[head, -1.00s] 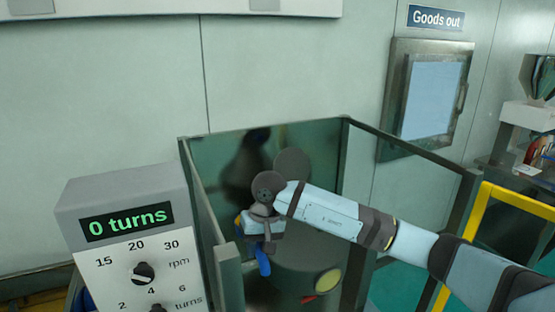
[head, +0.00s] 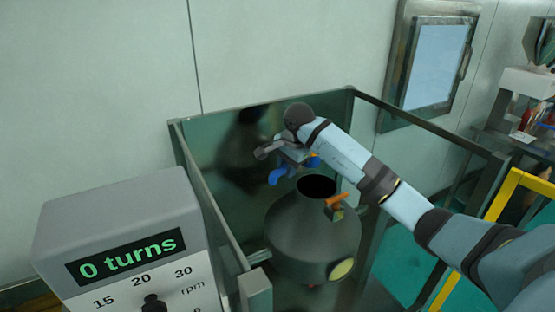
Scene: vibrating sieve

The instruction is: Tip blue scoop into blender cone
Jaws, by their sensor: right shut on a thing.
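The blender cone (head: 308,235) is a dark grey rounded vessel with a black round opening at its top. An orange clamp or latch (head: 338,200) sits beside the opening, and a yellow disc shows low on its front. My right gripper (head: 285,164) is shut on the blue scoop (head: 279,177), above and slightly left of the opening. The scoop is partly hidden by the gripper; its contents cannot be seen. My left gripper is not in view.
A guard frame (head: 265,97) with dark panels surrounds the cone. A control box (head: 120,235) reading "0 turns" stands at front left. A yellow rail (head: 500,200) is at right. A wall hatch (head: 432,65) is behind.

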